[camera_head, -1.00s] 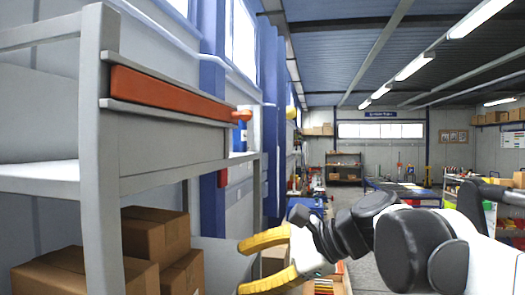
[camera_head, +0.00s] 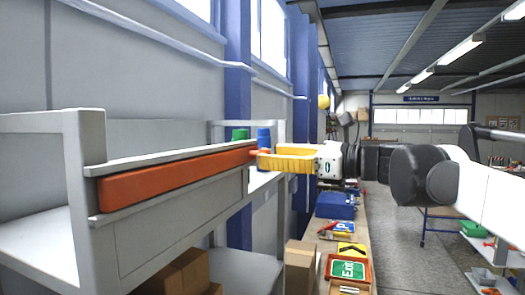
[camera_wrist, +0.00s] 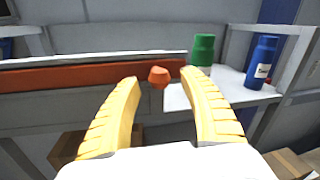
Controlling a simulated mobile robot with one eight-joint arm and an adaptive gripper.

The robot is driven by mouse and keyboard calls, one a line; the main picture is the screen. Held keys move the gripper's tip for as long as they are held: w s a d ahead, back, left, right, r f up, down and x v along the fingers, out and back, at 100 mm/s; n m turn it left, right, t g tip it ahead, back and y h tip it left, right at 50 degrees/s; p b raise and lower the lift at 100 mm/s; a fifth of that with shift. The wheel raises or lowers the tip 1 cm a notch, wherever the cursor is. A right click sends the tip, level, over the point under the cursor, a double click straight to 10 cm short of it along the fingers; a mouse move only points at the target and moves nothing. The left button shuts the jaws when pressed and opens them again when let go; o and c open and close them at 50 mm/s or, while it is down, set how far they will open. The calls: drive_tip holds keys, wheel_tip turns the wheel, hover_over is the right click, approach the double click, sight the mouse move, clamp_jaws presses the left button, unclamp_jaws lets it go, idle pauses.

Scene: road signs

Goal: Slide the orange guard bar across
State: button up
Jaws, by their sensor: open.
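The orange guard bar (camera_head: 175,179) lies along the front of a grey shelf, between two rails. It also runs across the left of the wrist view (camera_wrist: 70,77). An orange knob (camera_wrist: 158,76) sticks out near the bar's right end. My gripper (camera_wrist: 159,83) is open, with yellow fingers on either side of the knob in the wrist view. In the head view my gripper (camera_head: 262,161) is at the bar's right end, its fingertips close to the knob, which is partly hidden. I cannot tell whether a finger touches it.
A green bottle (camera_wrist: 203,50) and a blue bottle (camera_wrist: 264,62) stand on the shelf behind the bar. Cardboard boxes (camera_head: 180,272) sit on the level below. A bench (camera_head: 362,225) with signs and a blue box (camera_head: 336,205) stands beyond.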

drive_tip(key=shift+x, duration=1.35)
